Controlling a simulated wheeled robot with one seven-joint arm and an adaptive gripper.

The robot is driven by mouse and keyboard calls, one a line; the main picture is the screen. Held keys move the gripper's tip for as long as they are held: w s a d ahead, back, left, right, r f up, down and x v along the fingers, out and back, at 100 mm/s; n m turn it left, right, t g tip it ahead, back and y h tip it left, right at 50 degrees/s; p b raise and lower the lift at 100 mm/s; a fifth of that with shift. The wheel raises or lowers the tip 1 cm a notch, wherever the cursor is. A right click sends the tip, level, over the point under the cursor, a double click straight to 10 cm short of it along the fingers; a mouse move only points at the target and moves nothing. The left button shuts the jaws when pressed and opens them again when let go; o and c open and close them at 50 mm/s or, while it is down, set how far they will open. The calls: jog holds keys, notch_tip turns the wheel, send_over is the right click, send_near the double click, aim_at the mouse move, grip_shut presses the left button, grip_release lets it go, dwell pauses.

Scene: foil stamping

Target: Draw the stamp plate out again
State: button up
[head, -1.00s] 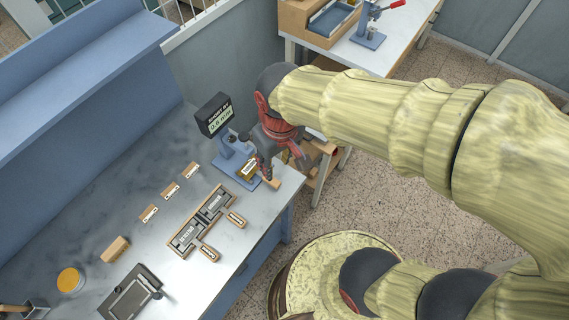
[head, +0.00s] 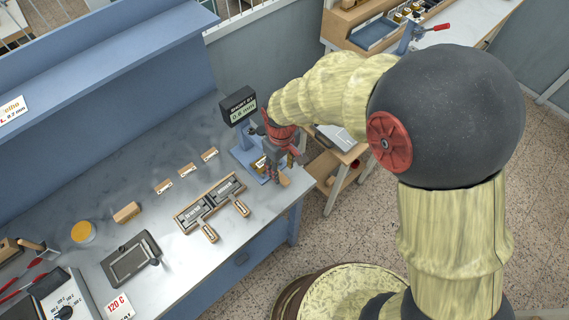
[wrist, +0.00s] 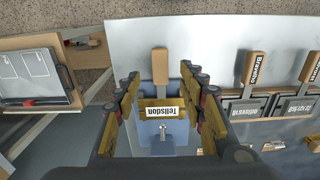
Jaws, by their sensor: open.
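The blue stamping press (head: 243,158) stands near the right end of the bench. A stamp plate with a wooden handle (head: 285,181) sits at it, handle pointing toward the bench's front edge. My gripper (head: 278,163) is low at the press. In the wrist view its open fingers (wrist: 160,88) stand on either side of the plate, with gaps to the handle. How deep the plate sits in the press is hard to see.
Two more handled plates lie in a wooden rack (head: 190,229) left of the press. Small labelled cards (head: 187,170) lie in a row behind it. A display (head: 238,105) stands behind the press. A grey tray (head: 131,261) lies farther left.

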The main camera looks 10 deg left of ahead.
aim_at(281, 176)
jog(key=shift+f+b, duration=0.3)
jog(key=shift+f, duration=2.1)
jog(key=c, duration=0.3)
jog(key=c, duration=0.8)
grip_shut()
jog(key=shift+w+a, duration=0.15)
jog(key=shift+a, duration=0.05)
